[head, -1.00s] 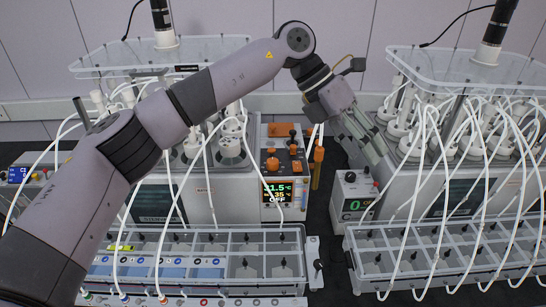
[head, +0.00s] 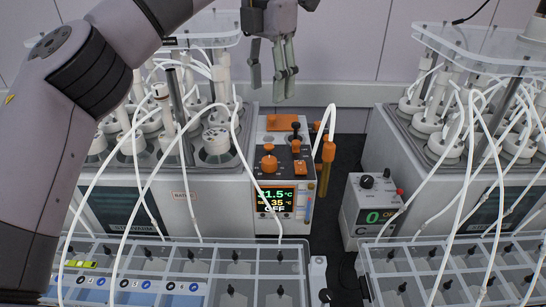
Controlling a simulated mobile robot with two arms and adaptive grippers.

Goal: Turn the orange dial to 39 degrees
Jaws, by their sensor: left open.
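The orange dial (head: 269,162) sits on the upper left of a white control unit (head: 281,143) between the two reactor stations. The unit's display (head: 276,201) reads 31.5 °C in green, 35 in yellow and OFF in white. My left gripper (head: 272,77) is open and empty. It hangs with its fingers pointing down, above and behind the unit in the picture, apart from the dial. My right gripper is not in view.
An orange block and other orange parts (head: 300,167) share the unit's top. An orange-capped tube (head: 327,152) stands at its right side. A white box (head: 370,205) with a black knob stands further right. White hoses loop from both reactors over clear racks (head: 180,244).

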